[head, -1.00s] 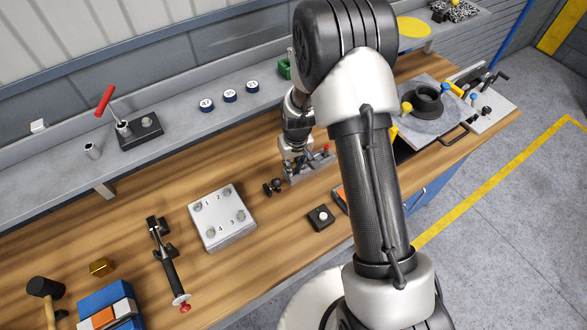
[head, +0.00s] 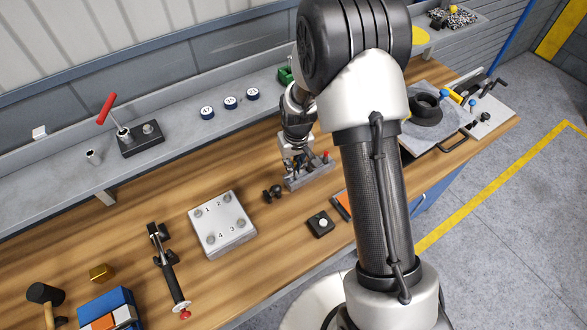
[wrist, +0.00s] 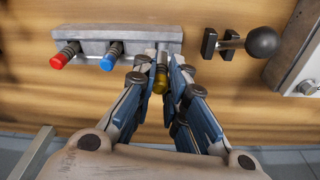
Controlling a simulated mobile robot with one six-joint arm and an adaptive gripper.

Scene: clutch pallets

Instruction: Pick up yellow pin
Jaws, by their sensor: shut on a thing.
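The yellow pin (wrist: 161,82) stands at the right end of a grey holder block (wrist: 105,39) in the wrist view. My gripper (wrist: 161,88) is shut on the yellow pin, with a blue-grey finger on each side of it. A red-topped pin (wrist: 59,62) and a blue-topped pin (wrist: 109,60) sit in the same block to the left. In the head view my gripper (head: 297,168) is at the holder block (head: 312,177), and the yellow pin is hidden there by the gripper. Whether the pin is still fully seated cannot be told.
A black-knobbed part (wrist: 260,43) lies just right of the block in the wrist view. A silver numbered plate (head: 222,224) and a black button box (head: 320,224) stand on the bench nearby. A grey shelf (head: 180,126) runs behind.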

